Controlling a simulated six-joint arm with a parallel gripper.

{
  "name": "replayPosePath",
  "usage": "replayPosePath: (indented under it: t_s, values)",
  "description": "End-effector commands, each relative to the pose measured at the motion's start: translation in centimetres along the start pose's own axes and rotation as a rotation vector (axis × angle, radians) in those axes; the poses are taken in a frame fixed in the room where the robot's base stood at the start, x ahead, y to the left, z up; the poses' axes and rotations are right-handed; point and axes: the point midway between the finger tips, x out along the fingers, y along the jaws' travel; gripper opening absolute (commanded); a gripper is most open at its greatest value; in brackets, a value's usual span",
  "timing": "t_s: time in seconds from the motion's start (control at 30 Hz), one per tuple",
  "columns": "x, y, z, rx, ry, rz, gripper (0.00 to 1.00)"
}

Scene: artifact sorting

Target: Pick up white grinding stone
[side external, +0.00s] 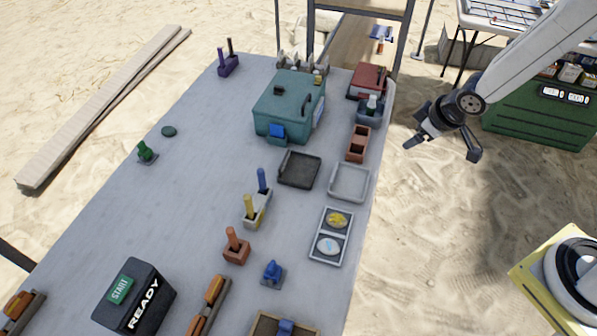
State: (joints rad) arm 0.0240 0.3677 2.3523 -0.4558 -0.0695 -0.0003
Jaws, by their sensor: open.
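My gripper (443,149) is open and empty. It hangs over the sand to the right of the table, with its two fingers spread wide apart. No thing is clearly recognisable as a white grinding stone. A pale, whitish round piece (328,246) lies in the lower compartment of a two-part framed tray (347,222) near the table's right edge. I cannot tell whether it is a stone or a printed mark. A yellow round piece (337,220) is in the upper compartment. My gripper is up and to the right of this tray, well apart from it.
The grey table (190,200) holds a teal box (285,103), a black tray (300,169) and a light grey tray (349,182). Several coloured pegged blocks stand around. A black READY box (134,298) is at the front. A green crate (540,110) stands at right. The table's left-middle is mostly clear.

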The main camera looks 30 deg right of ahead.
Motion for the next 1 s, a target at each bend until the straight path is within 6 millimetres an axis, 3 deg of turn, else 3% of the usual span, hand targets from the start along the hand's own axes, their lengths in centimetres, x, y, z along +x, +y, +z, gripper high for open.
replayPosePath:
  t_s: [0.27, 0.5, 0.77, 1.0]
  values:
    - [5.6, -1.3, -2.3, -0.232, 0.155, -0.095, 0.83]
    - [9.8, -4.2, -2.9, -0.409, 0.298, -0.236, 0.83]
    - [13.3, -8.6, -1.5, -0.561, 0.453, -0.447, 0.83]
    - [15.1, -13.2, 1.5, -0.656, 0.594, -0.685, 0.83]
